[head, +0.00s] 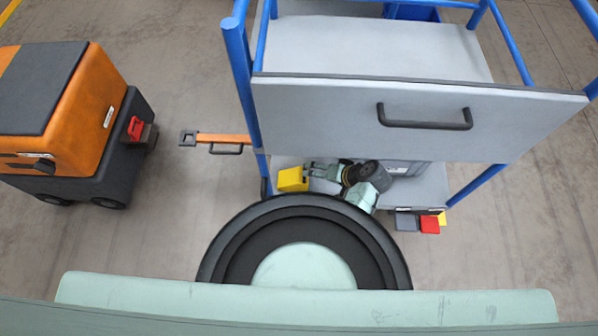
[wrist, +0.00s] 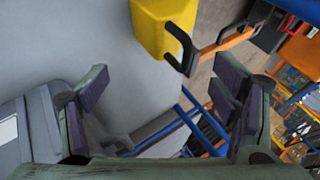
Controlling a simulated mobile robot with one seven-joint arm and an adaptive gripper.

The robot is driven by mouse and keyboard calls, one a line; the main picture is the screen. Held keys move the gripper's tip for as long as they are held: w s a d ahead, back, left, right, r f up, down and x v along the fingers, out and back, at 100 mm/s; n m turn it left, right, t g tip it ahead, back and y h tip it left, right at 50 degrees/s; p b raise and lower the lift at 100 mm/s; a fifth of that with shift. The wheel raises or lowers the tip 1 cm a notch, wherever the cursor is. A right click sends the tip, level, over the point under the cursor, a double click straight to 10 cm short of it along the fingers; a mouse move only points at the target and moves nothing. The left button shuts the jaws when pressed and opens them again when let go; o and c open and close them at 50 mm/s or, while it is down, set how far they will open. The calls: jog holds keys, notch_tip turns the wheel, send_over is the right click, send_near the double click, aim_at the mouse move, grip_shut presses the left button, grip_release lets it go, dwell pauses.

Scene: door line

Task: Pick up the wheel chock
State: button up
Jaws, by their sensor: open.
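The yellow wheel chock (head: 293,180) sits on the grey lower shelf (head: 428,188) of the blue-framed cart, near its left front corner. My gripper (head: 314,169) is over the same shelf, just right of the chock. In the wrist view the chock (wrist: 158,24) shows at the top middle, partly cut off by the frame edge. My gripper's two fingers (wrist: 163,86) are spread apart with nothing between them. The chock lies beyond the fingertips, apart from them.
A grey drawer front with a black handle (head: 425,124) overhangs the lower shelf. A grey bin (wrist: 35,135) stands beside my gripper. An orange drawbar (head: 222,138) juts left from the cart. An orange tug (head: 80,115) stands at left, with open floor between.

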aim_at(293, 177)
jog(key=shift+p+x, duration=0.35)
jog(key=shift+x, duration=4.45)
jog(key=shift+w+a+r, duration=0.1)
jog(key=shift+w+r, duration=0.05)
jog(key=shift+c, duration=0.5)
jog(key=c, duration=1.7)
